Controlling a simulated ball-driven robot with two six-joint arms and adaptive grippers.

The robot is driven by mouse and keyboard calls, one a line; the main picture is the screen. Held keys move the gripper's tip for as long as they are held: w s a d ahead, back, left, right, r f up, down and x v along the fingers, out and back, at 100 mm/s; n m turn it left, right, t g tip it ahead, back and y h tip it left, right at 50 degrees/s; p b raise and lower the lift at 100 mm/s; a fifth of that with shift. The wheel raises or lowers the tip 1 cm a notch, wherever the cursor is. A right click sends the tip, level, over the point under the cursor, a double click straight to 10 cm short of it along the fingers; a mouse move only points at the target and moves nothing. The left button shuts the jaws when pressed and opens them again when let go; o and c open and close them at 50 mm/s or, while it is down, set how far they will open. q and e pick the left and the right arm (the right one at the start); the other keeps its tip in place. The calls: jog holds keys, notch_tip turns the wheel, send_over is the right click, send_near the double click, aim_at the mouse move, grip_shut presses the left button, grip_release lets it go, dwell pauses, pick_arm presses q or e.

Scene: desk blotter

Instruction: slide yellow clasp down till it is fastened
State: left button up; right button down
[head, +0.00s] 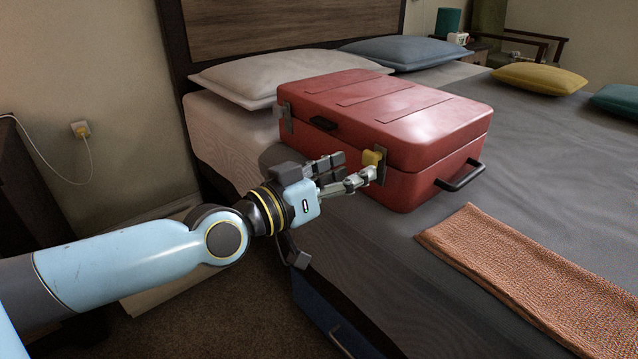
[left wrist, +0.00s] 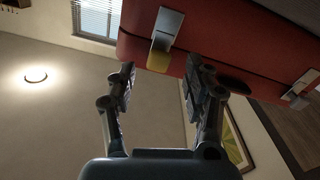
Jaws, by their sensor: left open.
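The red suitcase (head: 400,120) lies closed on the bed. The yellow clasp (head: 371,158) sits on a grey metal plate (head: 382,168) on the suitcase's near side, at the upper part of the plate. In the left wrist view the yellow clasp (left wrist: 158,62) shows between the two fingertips in the picture. My left gripper (head: 355,168) is open and close to the clasp; one fingertip partly overlaps the plate's lower area. Whether a finger touches the clasp I cannot tell. My left gripper (left wrist: 161,75) holds nothing. My right gripper is not in view.
A black handle (head: 460,176) sticks out of the suitcase's right side. A second metal latch (head: 286,116) is at its left end. An orange knitted blanket (head: 530,262) lies on the bed to the right. Pillows (head: 285,72) are behind.

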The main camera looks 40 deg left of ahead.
pick_arm(q)
jog(key=s, duration=0.7)
jog(key=shift+s+a, duration=0.15)
jog(key=shift+a, duration=0.2)
